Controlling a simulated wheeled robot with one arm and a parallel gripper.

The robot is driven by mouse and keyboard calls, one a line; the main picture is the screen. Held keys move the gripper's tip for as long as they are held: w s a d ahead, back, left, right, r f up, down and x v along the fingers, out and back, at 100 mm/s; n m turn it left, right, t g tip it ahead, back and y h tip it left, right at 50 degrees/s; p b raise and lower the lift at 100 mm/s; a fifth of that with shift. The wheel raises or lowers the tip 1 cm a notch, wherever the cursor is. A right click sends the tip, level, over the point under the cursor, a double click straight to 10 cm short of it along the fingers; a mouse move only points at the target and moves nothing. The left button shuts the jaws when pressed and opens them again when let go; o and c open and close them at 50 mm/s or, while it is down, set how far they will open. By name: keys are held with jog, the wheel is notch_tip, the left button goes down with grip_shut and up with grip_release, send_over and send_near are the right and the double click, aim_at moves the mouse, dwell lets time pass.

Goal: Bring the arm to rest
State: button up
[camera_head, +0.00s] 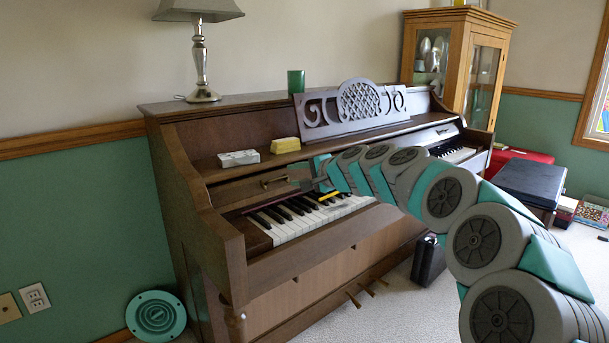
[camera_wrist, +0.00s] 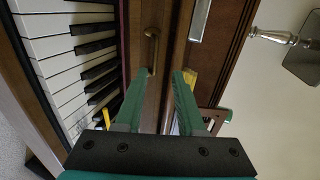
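My arm reaches in from the right of the head view to the left half of the piano (camera_head: 300,275). My gripper (camera_head: 292,183) is over the keys, close to the front of the key lid (camera_head: 240,190). The handle also shows in the head view (camera_head: 273,181). My arm hides the middle of the keyboard.
A yellow block (camera_head: 285,145) and a white box (camera_head: 239,158) sit on the piano's ledge. A dark bench (camera_head: 530,182) is at the right. Open carpet lies in front.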

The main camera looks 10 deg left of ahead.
jog(key=s+d+f+n+g+h, duration=0.1)
jog(key=s+d+f+n+g, duration=0.2)
jog(key=s, duration=0.7)
jog(key=s+d+f+n+g+h, duration=0.2)
jog(key=s+d+f+n, duration=0.15)
jog(key=s, duration=0.65)
jog(key=s+d+f+g+h, duration=0.2)
jog(key=s+d+f, duration=0.3)
jog(key=s+d, duration=0.4)
jog(key=s+d+f+g+h, duration=0.1)
jog(key=s+d+f+h, duration=0.2)
jog(key=s+d, duration=0.6)
jog(key=s+d+f+n+g+h, duration=0.1)
jog(key=s+d+f, duration=0.6)
jog(key=s, duration=0.9)
jog(key=d+g+h, duration=0.1)
jog(key=d+h, duration=0.1)
jog(key=shift+d+g, duration=0.3)
jog(key=shift+d, duration=0.05)
jog(key=shift+w+a, duration=0.1)
jog(key=shift+a, duration=0.05)
